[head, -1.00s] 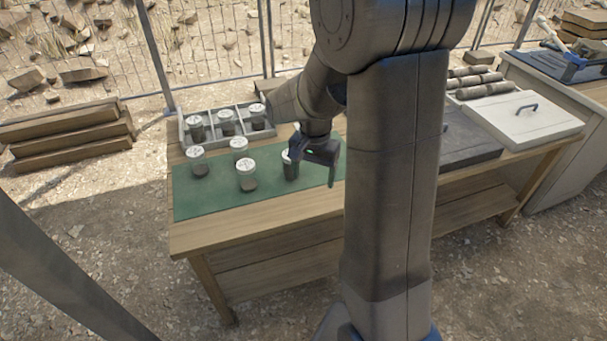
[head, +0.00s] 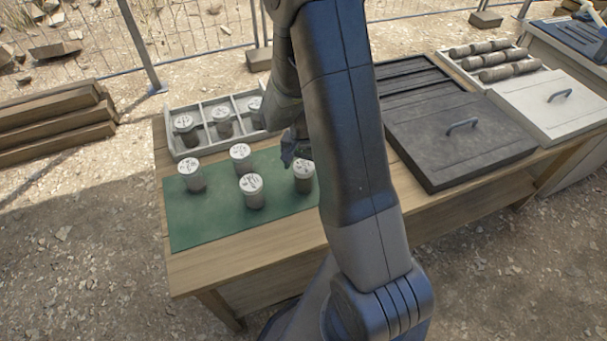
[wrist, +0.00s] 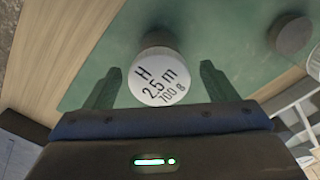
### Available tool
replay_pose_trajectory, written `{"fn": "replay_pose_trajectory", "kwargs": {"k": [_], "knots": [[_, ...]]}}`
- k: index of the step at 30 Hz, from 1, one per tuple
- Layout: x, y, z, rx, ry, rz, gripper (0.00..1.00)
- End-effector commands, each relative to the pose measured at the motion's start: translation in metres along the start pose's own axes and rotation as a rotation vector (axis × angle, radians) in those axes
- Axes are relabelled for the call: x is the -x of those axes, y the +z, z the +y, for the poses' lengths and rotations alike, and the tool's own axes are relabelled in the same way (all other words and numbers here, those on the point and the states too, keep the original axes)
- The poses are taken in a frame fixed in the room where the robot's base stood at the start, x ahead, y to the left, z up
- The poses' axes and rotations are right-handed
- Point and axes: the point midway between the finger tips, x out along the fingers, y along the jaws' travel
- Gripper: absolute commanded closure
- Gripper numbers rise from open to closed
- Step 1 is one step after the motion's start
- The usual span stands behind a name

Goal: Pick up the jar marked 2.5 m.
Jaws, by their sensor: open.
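The jar marked 2.5 m (wrist: 155,80) has a white lid reading "H 2.5 m 100 g" and a grey body. In the head view it appears to be the rightmost jar (head: 303,172) on the green mat (head: 205,232), partly hidden by my arm. My gripper (wrist: 159,82) is open, with one finger to each side of the lid in the wrist view. A gap shows at both sides. I cannot tell whether the fingertips are level with the lid. In the head view my gripper (head: 297,150) is mostly hidden, just behind this jar.
More lidded jars stand to the left on the mat, the nearest (head: 251,190) close by. A grey divided tray (head: 178,152) with several jars is behind them. A dark lidded case (head: 455,150) and a white lidded box (head: 555,105) lie to the right.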

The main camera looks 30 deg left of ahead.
Motion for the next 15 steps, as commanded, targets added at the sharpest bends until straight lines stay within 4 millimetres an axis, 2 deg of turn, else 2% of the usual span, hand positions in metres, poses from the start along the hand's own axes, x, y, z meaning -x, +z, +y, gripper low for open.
{"fn": "replay_pose_trajectory", "kwargs": {"k": [3, 11, 12, 15], "knots": [[-0.0094, 0.0001, 0.0002, 0.0, 0.001, -0.001, 0.21], [-0.0118, -0.0003, -0.0001, 0.0, -0.001, 0.001, 0.21], [-0.0118, -0.0003, -0.0001, 0.0, -0.001, 0.001, 0.23], [-0.0118, -0.0003, -0.0001, 0.0, -0.001, 0.001, 0.43]]}}
